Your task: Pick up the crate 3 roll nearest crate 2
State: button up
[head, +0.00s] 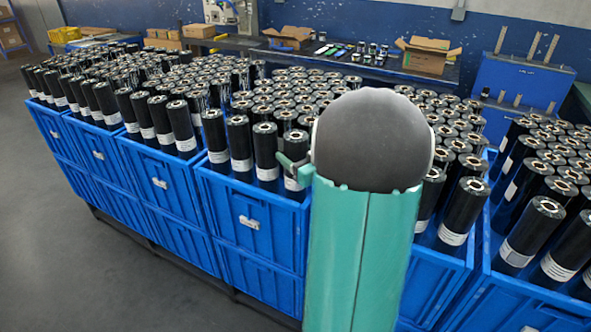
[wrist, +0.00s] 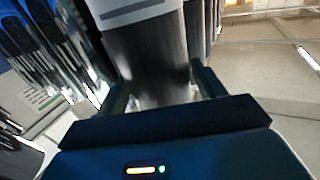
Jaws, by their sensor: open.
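Black rolls with white labels stand upright in a row of blue crates; I can read no crate numbers. My gripper (head: 292,170) is at the front edge of the middle crate (head: 250,222), partly hidden by my arm. A black roll (head: 289,146) stands right behind it there. In the wrist view my gripper (wrist: 160,85) is open, with one finger on each side of a dark roll (wrist: 150,55) with a white label (wrist: 130,9). I cannot tell whether the fingers touch it. The roll's far end is out of that view.
Neighbouring rolls (head: 238,145) stand close on the left. More full crates lie left (head: 160,190) and right (head: 530,305). My arm hides part of the crates at centre right. A workbench with open cardboard boxes (head: 428,57) stands behind. The floor (head: 70,260) in front is clear.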

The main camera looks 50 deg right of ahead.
jog(key=shift+w+d, duration=0.1)
jog(key=shift+w, duration=0.1)
grip_shut()
jog(key=shift+r, duration=0.15)
